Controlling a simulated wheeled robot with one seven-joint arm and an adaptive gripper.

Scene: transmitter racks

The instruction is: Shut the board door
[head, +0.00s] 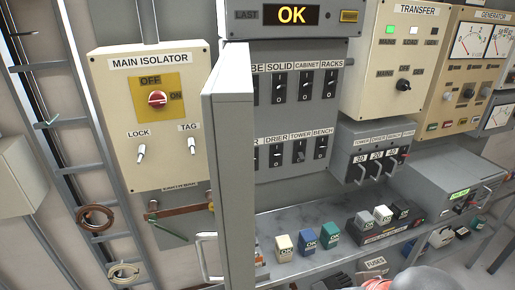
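The board door (232,165) is a tall grey panel standing open, seen almost edge-on and swung out toward me. A pale bar handle (203,258) is on its left side near the bottom. The grey board (335,120) behind it has rows of black switches labelled SOLID, CABINET, RACKS, DRIER, TOWER and BENCH. The door hides the left end of those rows. A grey rounded part of my arm shows at the bottom edge, with a dark part beside it that may be my gripper. No fingertips can be made out, and nothing of mine touches the door.
The main isolator box (150,115) is on the wall left of the door. Below the board, a shelf (290,222) carries several coloured blocks and a fuse block (380,226). A grey case (445,180) stands at the right. A ladder-like cable rack (62,135) runs down the left.

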